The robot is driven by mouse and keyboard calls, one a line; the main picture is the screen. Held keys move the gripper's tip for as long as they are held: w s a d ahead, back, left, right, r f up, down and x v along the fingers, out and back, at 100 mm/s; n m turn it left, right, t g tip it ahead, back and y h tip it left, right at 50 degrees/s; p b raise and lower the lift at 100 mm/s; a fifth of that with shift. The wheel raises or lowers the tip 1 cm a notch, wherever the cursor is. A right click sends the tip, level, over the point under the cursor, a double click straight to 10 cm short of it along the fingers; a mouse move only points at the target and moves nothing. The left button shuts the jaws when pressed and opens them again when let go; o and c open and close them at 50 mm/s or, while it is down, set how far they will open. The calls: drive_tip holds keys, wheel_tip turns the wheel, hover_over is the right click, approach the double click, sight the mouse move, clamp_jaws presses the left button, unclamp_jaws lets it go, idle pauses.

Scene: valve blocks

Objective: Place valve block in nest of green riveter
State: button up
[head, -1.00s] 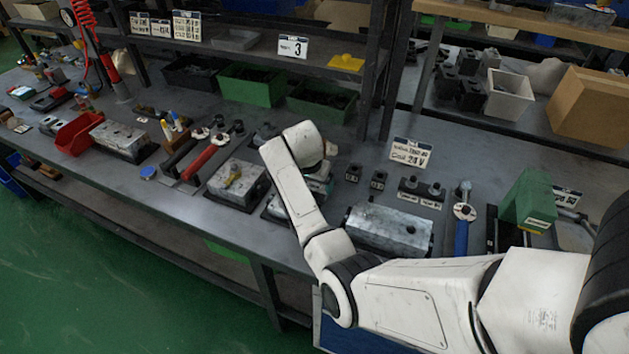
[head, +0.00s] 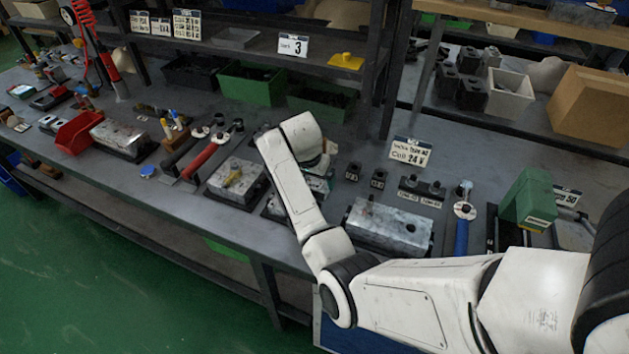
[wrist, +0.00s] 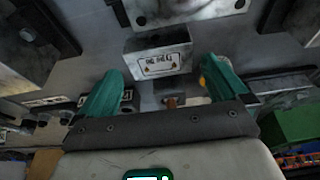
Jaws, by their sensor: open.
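My gripper (wrist: 158,84) is open, with its two green fingertips apart in the wrist view. A small grey metal block (wrist: 158,60) with a white label lies just beyond and between the fingertips; it looks like the valve block, and the fingers do not visibly grip it. In the head view my arm hides the gripper and most of what is under it.
A large metal block (head: 388,226) lies between my arm and the green device. Shelf posts and green bins (head: 250,88) stand behind.

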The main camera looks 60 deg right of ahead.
drive_tip(key=v, duration=0.9)
drive_tip(key=shift+a+r, duration=0.2)
drive_tip(key=shift+r, duration=0.1)
